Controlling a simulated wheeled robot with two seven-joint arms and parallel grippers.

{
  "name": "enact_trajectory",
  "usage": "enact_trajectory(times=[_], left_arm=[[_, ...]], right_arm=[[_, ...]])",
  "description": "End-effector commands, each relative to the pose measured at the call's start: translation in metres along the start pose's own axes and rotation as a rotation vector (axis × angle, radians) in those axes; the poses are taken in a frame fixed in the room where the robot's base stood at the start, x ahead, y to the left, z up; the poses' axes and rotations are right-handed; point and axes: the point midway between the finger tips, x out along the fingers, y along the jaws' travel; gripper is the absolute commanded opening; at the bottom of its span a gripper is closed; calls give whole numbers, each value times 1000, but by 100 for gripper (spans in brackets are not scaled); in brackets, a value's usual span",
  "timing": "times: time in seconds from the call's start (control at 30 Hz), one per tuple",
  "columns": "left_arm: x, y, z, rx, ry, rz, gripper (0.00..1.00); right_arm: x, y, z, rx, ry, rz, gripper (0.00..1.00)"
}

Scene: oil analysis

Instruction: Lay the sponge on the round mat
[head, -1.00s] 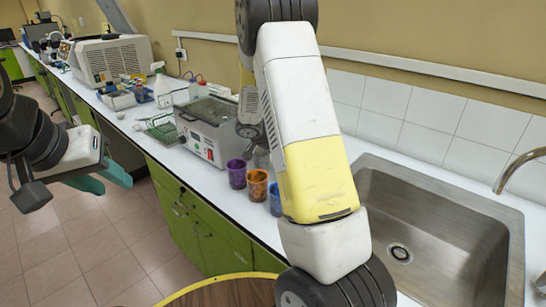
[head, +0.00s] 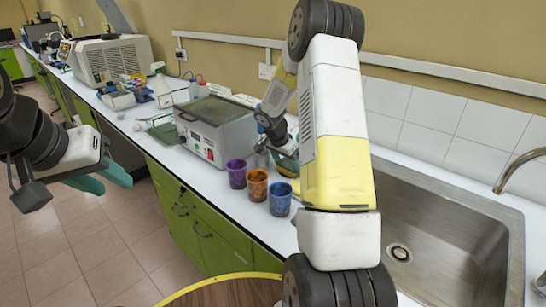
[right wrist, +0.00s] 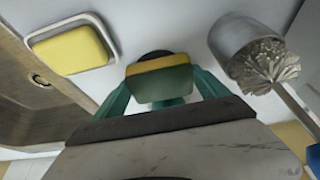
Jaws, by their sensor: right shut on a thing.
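The sponge (right wrist: 160,84), yellow above and dark green below, is between the teal fingers of my right gripper (right wrist: 162,95) in the right wrist view. The gripper is shut on it. Just behind the sponge, a dark rounded edge shows on the white counter; this looks like the round mat (right wrist: 155,55), mostly hidden by the sponge. I cannot tell whether they touch. In the head view my right gripper (head: 286,160) is over the counter behind the cups, partly covered by my arm. My left gripper (head: 103,179) is open and empty, out over the floor.
A yellow block (right wrist: 70,49) lies in a white dish beside the sink (right wrist: 40,105). A metal cup (right wrist: 246,45) with a brush stands right of the sponge. Purple, orange and blue cups (head: 257,186) line the counter's front edge. A grey bath device (head: 215,128) stands left.

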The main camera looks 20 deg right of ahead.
Motion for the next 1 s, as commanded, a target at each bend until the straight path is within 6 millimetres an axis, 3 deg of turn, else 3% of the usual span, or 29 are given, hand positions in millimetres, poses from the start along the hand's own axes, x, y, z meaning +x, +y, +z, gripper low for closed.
enact_trajectory(times=[0.23,0.27,0.33,0.67,0.77,1.0], left_arm=[[0,0,0,0,0,0,36],[0,0,0,0,0,0,36],[0,0,0,0,0,0,36],[0,0,0,0,0,0,36],[0,0,0,0,0,0,36],[0,0,0,0,0,0,36]], right_arm=[[2,0,1,0,0,0,42],[2,0,1,0,1,-1,87],[2,0,1,0,1,-1,100],[-3,0,-1,1,2,-1,100],[-16,-1,-1,1,3,-3,100],[-68,-1,-1,1,4,-5,100]])
